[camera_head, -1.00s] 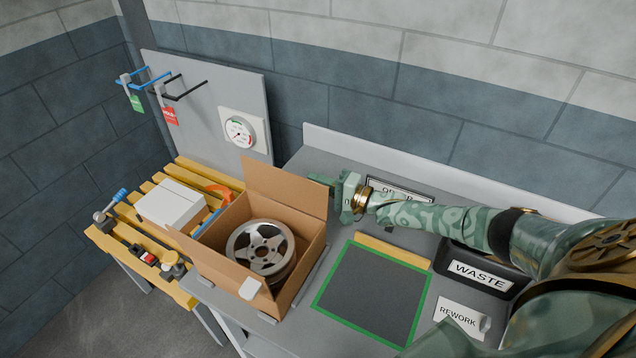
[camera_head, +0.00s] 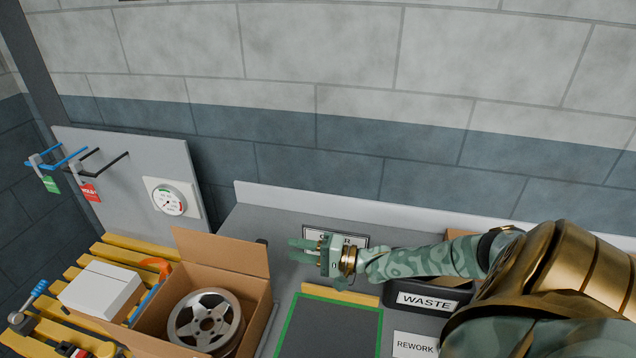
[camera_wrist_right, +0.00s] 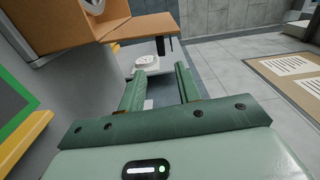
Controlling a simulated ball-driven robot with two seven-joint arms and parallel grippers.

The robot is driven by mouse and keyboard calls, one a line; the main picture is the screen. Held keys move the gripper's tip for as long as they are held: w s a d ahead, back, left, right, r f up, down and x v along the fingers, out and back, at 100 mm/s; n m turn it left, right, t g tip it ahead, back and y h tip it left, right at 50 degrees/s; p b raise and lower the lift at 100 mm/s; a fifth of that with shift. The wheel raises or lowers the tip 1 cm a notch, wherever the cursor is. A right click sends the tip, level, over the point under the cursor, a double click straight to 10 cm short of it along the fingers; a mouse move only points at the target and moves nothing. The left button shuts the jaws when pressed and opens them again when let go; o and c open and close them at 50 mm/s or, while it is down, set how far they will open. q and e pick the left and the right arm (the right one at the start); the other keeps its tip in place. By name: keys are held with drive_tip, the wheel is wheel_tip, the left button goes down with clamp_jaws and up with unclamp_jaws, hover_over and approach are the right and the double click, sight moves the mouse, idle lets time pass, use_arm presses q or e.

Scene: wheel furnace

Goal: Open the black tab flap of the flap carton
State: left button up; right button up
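The brown flap carton (camera_head: 256,312) stands open-topped at the lower left of the head view, partly cut off by the frame. A silver spoked wheel (camera_head: 205,320) lies inside it. Its back flap (camera_head: 222,252) stands up. A small black piece (camera_head: 262,241) shows at that flap's upper right edge; I cannot tell if it is the tab. My right gripper (camera_head: 296,250) is open and empty, just right of this flap and apart from it. In the right wrist view, brown carton board (camera_wrist_right: 145,27) shows beyond my open fingers (camera_wrist_right: 160,85). My left gripper is not visible.
A green-framed dark mat (camera_head: 330,328) lies in front of the gripper, with a yellow strip (camera_head: 340,293) behind it. The black WASTE bin (camera_head: 428,298) and REWORK label (camera_head: 415,345) are to the right. A white box (camera_head: 100,288) sits on yellow slats at left. A low back rail (camera_head: 330,210) bounds the bench.

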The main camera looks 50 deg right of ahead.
drive_tip(key=v, duration=0.5)
drive_tip(key=shift+d, duration=0.1)
idle(0.3)
